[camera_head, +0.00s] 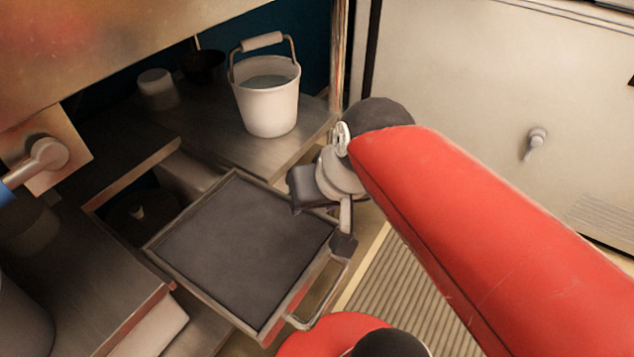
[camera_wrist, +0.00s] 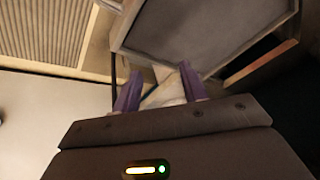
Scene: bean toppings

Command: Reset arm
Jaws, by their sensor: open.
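My gripper (camera_head: 343,243) hangs near the right edge of a pulled-out drawer or tray (camera_head: 240,250) with a flat dark surface and a metal rim. In the wrist view my gripper (camera_wrist: 158,82) has its two purple fingers apart. Nothing is clearly held between them; a pale blurred shape lies beyond them. The same dark tray (camera_wrist: 200,25) fills the upper right of the wrist view. My red arm reaches in from the right in the head view and covers part of the floor and wall.
A white bucket (camera_head: 268,105) with a handle stands on the metal counter (camera_head: 225,130), beside a small pale cup (camera_head: 157,89) and a dark pot (camera_head: 203,66). The tray's handle (camera_head: 320,298) sticks out at its front. A pale door or cabinet (camera_head: 480,90) stands at the right.

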